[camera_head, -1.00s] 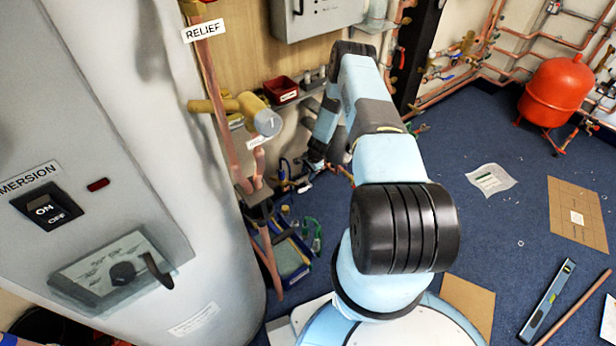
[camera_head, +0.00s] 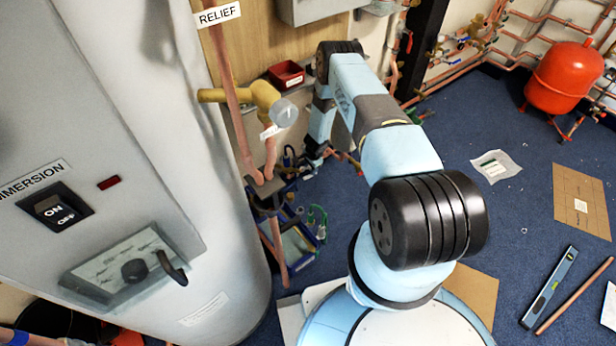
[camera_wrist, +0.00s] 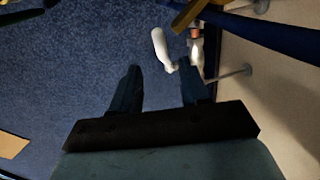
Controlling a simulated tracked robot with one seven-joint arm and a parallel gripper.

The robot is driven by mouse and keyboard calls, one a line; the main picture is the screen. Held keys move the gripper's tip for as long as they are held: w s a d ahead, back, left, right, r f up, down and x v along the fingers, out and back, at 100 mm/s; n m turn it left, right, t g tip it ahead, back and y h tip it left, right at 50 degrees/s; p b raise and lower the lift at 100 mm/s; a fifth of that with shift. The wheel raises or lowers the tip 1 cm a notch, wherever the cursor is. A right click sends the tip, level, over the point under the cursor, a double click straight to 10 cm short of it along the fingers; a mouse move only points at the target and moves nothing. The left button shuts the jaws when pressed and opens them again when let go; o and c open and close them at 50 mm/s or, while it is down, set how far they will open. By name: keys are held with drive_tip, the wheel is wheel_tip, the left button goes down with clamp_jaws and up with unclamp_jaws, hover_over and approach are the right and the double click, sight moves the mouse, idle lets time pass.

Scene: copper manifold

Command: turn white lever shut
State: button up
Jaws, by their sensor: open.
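The white lever (camera_wrist: 160,47) shows in the wrist view, just beyond my gripper's fingertips. In the head view, my gripper (camera_head: 313,160) is small and low by the pipes at the wall, and the lever cannot be made out there.
A dark blue bar (camera_wrist: 265,32) and a yellowish piece (camera_wrist: 188,14) cross the top right of the wrist view. A grey pipe clip (camera_wrist: 232,75) stands off the wall at right. A white cylinder (camera_head: 215,275) fills the left of the head view.

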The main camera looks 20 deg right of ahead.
sight(308, 177)
drive_tip(key=shift+w+a+f, duration=0.1)
drive_tip(key=shift+w+f, duration=0.15)
drive_tip(key=shift+f, duration=1.2)
drive_tip(key=shift+w+a+f, duration=0.15)
drive_tip(key=shift+w+f, duration=0.1)
drive_tip(key=shift+f, duration=1.15)
drive_tip(key=shift+w+a+f, duration=0.1)
drive_tip(key=shift+w+f, duration=0.15)
drive_tip(key=shift+f, duration=1.2)
drive_tip(key=shift+c, duration=0.3)
clamp_jaws()
drive_tip(key=shift+s, duration=0.1)
